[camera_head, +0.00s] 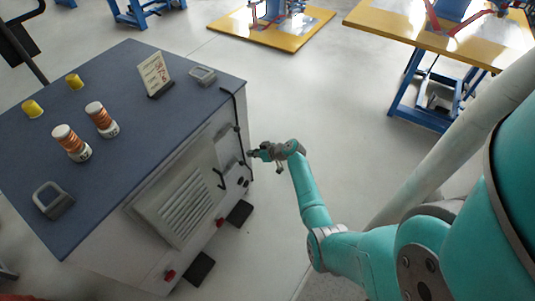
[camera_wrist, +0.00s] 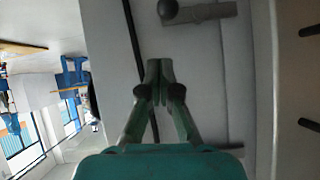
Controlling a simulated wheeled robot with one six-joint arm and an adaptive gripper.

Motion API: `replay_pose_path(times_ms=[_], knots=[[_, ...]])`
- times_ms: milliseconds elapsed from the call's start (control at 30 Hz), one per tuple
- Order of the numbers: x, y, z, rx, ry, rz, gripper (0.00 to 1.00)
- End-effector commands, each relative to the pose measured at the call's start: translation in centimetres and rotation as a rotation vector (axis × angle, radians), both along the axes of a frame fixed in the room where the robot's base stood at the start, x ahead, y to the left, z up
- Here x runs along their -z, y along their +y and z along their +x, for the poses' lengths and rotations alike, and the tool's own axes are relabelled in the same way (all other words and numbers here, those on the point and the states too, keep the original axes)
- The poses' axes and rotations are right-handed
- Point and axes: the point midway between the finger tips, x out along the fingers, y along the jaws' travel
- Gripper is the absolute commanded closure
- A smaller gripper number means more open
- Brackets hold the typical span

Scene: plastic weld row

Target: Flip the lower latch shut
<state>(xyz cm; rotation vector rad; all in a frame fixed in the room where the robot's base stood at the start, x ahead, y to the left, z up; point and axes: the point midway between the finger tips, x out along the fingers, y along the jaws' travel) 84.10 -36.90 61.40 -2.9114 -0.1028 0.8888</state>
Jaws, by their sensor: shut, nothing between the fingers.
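My gripper (camera_head: 254,153) is at the right side of the grey cabinet's front, near the door edge. In the wrist view its two fingers (camera_wrist: 159,70) are together, with nothing between them, in front of the pale cabinet face. A latch with a dark round knob and a grey bar (camera_wrist: 205,13) shows at the top of the wrist view, apart from the fingertips. Small dark fittings (camera_head: 244,183) sit low on the front's right edge in the head view. I cannot tell clearly which is the lower latch or how it is turned.
The cabinet's blue-grey top (camera_head: 130,130) carries copper-coloured spools (camera_head: 102,119), yellow caps (camera_head: 32,108) and a sign (camera_head: 155,75). A black cable (camera_wrist: 131,40) runs down the cabinet beside my fingers. Open floor (camera_head: 300,105) lies right of the cabinet. A yellow-topped table (camera_head: 400,25) stands behind.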

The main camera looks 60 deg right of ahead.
Motion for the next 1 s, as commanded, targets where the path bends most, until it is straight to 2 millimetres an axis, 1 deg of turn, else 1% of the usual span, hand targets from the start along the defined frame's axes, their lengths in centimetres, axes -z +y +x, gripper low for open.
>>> replay_pose_path(times_ms=[300, 500, 667, 1000], knots=[[-2.6, -0.7, -4.1, 0.003, 0.000, 0.001, 1.00], [-3.9, -1.0, -6.0, 0.001, 0.000, -0.001, 1.00], [-4.2, -1.1, -6.6, 0.000, 0.002, 0.000, 1.00], [-4.3, -1.1, -6.6, -0.001, 0.001, 0.001, 1.00]])
